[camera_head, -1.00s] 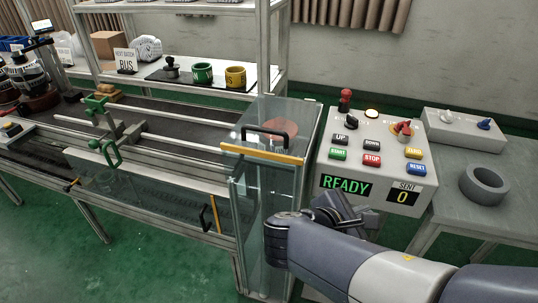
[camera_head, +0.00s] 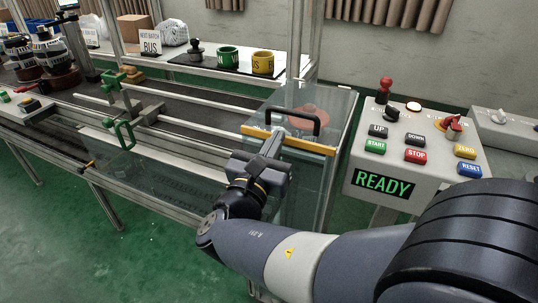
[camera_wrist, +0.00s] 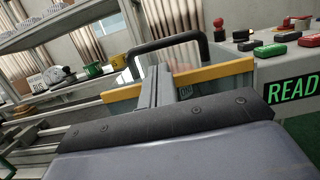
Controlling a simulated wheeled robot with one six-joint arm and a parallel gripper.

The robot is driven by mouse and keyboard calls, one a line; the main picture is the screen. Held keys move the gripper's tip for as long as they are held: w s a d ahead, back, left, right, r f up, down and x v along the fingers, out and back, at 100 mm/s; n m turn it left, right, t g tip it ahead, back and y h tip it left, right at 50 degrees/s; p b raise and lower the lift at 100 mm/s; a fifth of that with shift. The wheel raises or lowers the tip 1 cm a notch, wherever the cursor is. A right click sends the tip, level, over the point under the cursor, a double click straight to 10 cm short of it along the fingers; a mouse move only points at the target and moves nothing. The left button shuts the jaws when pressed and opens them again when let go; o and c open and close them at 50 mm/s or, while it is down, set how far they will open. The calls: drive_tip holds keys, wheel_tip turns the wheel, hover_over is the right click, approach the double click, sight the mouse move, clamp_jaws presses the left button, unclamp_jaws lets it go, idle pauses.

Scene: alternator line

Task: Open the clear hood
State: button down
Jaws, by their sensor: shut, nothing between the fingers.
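The clear hood (camera_head: 338,112) is a see-through box at the end of the line, with a yellow strip along its front top edge and a black bar handle (camera_head: 318,121) on its lid. The hood is down, and a reddish round thing shows through it. In the wrist view the fingers (camera_wrist: 158,85) overlap the yellow strip (camera_wrist: 225,72) below the handle (camera_wrist: 172,42). I cannot tell whether they touch the hood.
A control panel (camera_head: 362,164) with buttons and a READY display stands right of the hood. Green clamps (camera_head: 124,133) and rails lie to the left. Green floor is open in front.

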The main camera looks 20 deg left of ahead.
sight(282, 128)
drive_tip(key=shift+x, duration=2)
drive_tip(key=shift+r, duration=0.1)
